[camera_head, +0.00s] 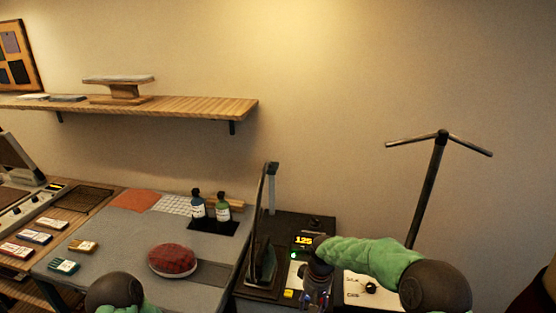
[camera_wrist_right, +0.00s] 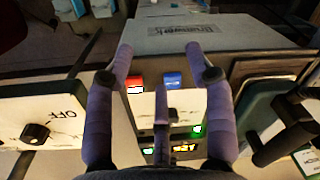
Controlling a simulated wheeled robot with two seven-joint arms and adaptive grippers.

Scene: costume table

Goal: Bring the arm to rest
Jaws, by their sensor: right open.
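My right arm, in a green sleeve, comes in from the right in the head view. My right gripper (camera_head: 317,292) points down over a dark control unit (camera_head: 291,227) with a lit yellow display (camera_head: 303,240). In the right wrist view, the purple fingers of my right gripper (camera_wrist_right: 162,66) are spread apart with nothing between their tips. Beyond and between them are a red button (camera_wrist_right: 135,84), a blue button (camera_wrist_right: 172,80) and a green light (camera_wrist_right: 197,129). I cannot tell whether a finger touches the unit. My left gripper is out of view; only part of the left arm shows.
A pale panel with a knob (camera_wrist_right: 36,133) marked OFF stands beside the unit. An upright dark plate (camera_head: 263,225) rises at its left. A stand (camera_head: 427,190) rises at right.

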